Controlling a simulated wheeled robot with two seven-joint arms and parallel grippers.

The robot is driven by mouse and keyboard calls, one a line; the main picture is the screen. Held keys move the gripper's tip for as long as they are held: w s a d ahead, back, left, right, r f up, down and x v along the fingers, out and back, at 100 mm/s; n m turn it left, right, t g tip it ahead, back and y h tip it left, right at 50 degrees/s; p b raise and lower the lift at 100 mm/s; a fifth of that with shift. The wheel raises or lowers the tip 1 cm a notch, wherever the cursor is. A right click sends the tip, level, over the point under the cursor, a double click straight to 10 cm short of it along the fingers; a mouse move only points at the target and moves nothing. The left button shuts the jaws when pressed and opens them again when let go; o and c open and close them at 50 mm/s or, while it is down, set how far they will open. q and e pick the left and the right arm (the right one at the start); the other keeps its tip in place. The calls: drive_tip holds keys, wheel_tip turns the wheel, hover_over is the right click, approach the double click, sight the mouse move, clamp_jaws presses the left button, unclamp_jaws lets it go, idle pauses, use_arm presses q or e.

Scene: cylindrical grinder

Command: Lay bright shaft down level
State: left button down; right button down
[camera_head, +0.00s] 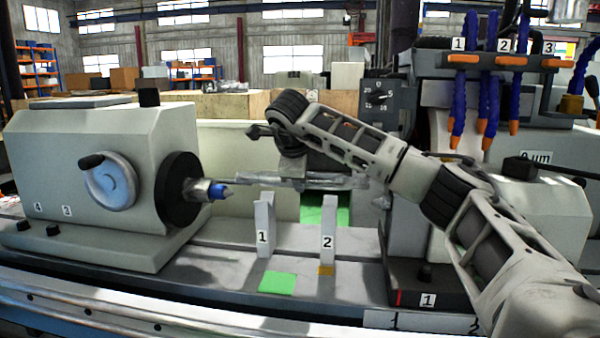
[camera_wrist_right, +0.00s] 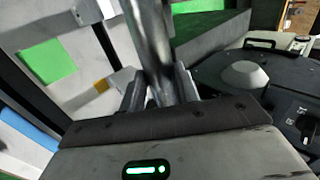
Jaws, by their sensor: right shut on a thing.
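The bright shaft (camera_head: 290,181) is a shiny metal rod. It lies nearly level in the head view, just above the tops of support 1 (camera_head: 264,226) and support 2 (camera_head: 328,229) in the picture; I cannot tell whether it touches them. My right gripper (camera_head: 325,178) is shut on the shaft, its fingers partly hidden under my wrist. In the right wrist view the shaft (camera_wrist_right: 150,45) runs up from between the fingers (camera_wrist_right: 160,92), its upper end cut off by the frame. My left gripper is not in view.
A green pad (camera_head: 277,283) lies before support 1, and another green area (camera_head: 325,209) is behind the supports. Blue hoses (camera_head: 487,80) hang at the right.

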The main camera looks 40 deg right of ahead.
drive_tip(key=shift+f+b, duration=0.9)
drive_tip(key=shift+f, duration=0.6)
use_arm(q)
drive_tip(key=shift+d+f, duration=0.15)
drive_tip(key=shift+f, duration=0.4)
use_arm(e)
drive_tip(key=shift+f, duration=0.1)
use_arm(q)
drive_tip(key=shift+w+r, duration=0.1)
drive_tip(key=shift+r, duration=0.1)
use_arm(e)
drive_tip(key=shift+f, duration=0.1)
drive_tip(key=c, duration=0.9)
unclamp_jaws()
drive_tip(key=shift+c, duration=0.2)
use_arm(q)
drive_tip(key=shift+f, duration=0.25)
use_arm(e)
drive_tip(key=v, duration=1.6)
drive_tip(key=shift+f, duration=0.15)
drive_tip(key=shift+a, duration=0.15)
